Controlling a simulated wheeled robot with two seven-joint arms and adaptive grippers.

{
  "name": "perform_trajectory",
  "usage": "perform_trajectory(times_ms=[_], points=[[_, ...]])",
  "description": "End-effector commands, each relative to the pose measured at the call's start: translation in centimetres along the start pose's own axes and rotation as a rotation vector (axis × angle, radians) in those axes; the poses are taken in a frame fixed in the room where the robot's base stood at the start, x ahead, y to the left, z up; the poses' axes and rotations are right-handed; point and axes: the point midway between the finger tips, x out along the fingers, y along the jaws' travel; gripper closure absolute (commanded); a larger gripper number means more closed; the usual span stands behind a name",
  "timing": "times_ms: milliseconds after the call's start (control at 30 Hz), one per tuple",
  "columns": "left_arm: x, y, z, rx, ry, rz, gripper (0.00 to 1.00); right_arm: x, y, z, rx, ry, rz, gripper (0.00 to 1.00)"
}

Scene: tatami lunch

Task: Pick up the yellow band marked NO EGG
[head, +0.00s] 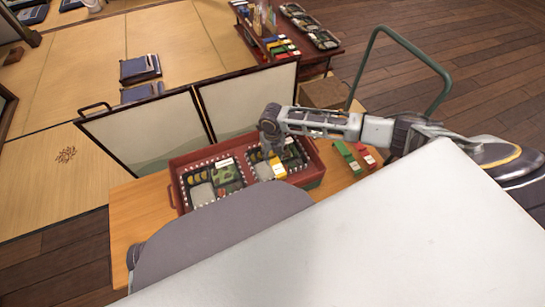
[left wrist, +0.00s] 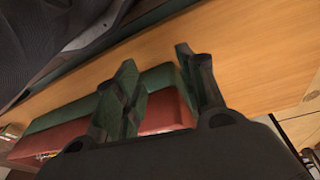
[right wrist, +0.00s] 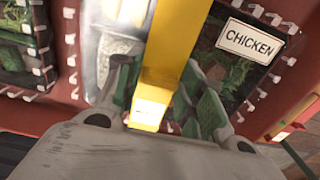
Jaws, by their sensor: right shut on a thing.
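The yellow band (head: 278,169) is in my right gripper (head: 273,155), over the right-hand lunch box in the red tray (head: 315,172). In the right wrist view the yellow band (right wrist: 172,45) runs between the two fingers, and the gripper is shut on it. Its NO EGG marking cannot be read; a pale patch shows near its lower end. Whether the band touches the box beneath is unclear. My left gripper (left wrist: 160,92) shows in the left wrist view, open with nothing between its fingers, above the wooden table. It is hidden in the head view.
Two lunch boxes sit in the tray; a CHICKEN label (right wrist: 250,40) lies on one. Green and red blocks (head: 348,156) lie on the table (head: 152,196) right of the tray. Framed panels (head: 150,133) stand behind it. A green hoop handle (head: 398,38) rises at right.

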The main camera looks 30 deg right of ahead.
Motion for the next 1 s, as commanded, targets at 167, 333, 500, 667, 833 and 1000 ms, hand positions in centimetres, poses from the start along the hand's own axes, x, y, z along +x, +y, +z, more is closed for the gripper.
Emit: perform_trajectory(times_ms=[167,333,500,667,833,1000], points=[[-0.1,0.0,0.0,0.000,0.000,0.000,0.60,-0.2,0.0,0.0,0.000,0.000,0.000,0.82],[0.0,-0.1,0.1,0.000,-0.005,-0.002,0.60,-1.3,0.0,0.1,0.000,-0.001,0.000,0.82],[0.7,-0.3,0.5,0.000,-0.019,-0.008,0.60,-3.4,0.0,0.1,0.000,-0.002,0.001,0.82],[1.4,-0.6,0.7,0.000,-0.037,-0.015,0.60,-5.8,0.0,0.1,0.001,-0.002,0.000,0.82],[2.3,-0.8,1.2,-0.003,-0.053,-0.017,0.60,-8.2,0.0,0.1,0.000,-0.002,0.001,0.82],[3.4,-0.8,2.1,-0.006,-0.074,-0.018,0.60,-9.6,0.0,0.1,0.000,-0.001,0.000,0.82]])
